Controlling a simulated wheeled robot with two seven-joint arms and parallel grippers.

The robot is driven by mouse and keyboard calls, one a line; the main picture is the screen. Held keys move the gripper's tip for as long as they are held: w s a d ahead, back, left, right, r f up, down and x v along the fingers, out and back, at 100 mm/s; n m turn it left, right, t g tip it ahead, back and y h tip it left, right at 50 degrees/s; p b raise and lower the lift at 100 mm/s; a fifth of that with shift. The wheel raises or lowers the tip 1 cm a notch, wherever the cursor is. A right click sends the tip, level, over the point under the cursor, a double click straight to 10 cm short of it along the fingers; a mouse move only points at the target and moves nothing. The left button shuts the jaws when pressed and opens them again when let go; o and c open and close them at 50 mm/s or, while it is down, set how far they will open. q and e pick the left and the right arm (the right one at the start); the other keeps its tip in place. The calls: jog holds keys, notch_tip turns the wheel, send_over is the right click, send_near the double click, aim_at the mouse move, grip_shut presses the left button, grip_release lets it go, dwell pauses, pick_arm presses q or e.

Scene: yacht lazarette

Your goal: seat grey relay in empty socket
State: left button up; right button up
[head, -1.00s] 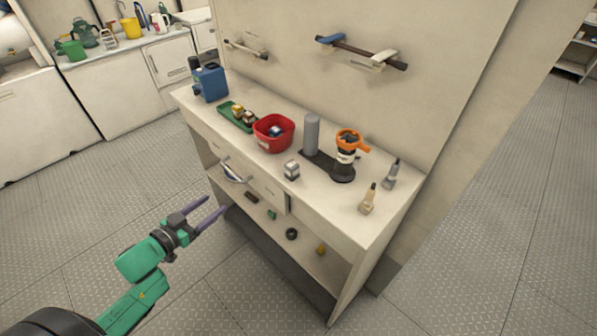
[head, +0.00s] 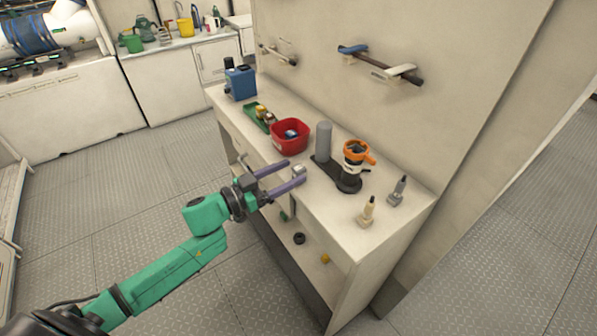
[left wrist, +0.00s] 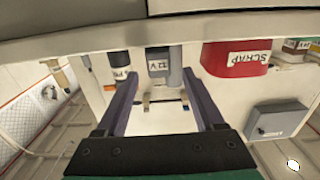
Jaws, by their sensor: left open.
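I cannot identify an empty socket in either view. My right gripper is not in view.
The worktop holds a red bowl (head: 289,136), a green tray (head: 255,121) with small items, a grey cylinder (head: 324,140), an orange-topped item (head: 356,155) and two bottles near the right end. The worktop's front edge (left wrist: 90,24) crosses the wrist view. A shelf lies below.

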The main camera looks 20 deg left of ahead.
aim_at(294, 169)
pick_arm(q)
jog(key=x, duration=0.3)
jog(key=shift+w+r, duration=0.1)
jog(key=shift+r, duration=0.05)
jog(key=shift+w+d+f, duration=0.2)
jog(key=shift+d, duration=0.1)
jog(key=shift+s+a, duration=0.1)
jog(key=c, duration=1)
grip_shut()
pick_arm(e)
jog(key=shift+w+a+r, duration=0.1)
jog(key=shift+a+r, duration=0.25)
pick_arm(q)
jog(key=shift+r, duration=0.15)
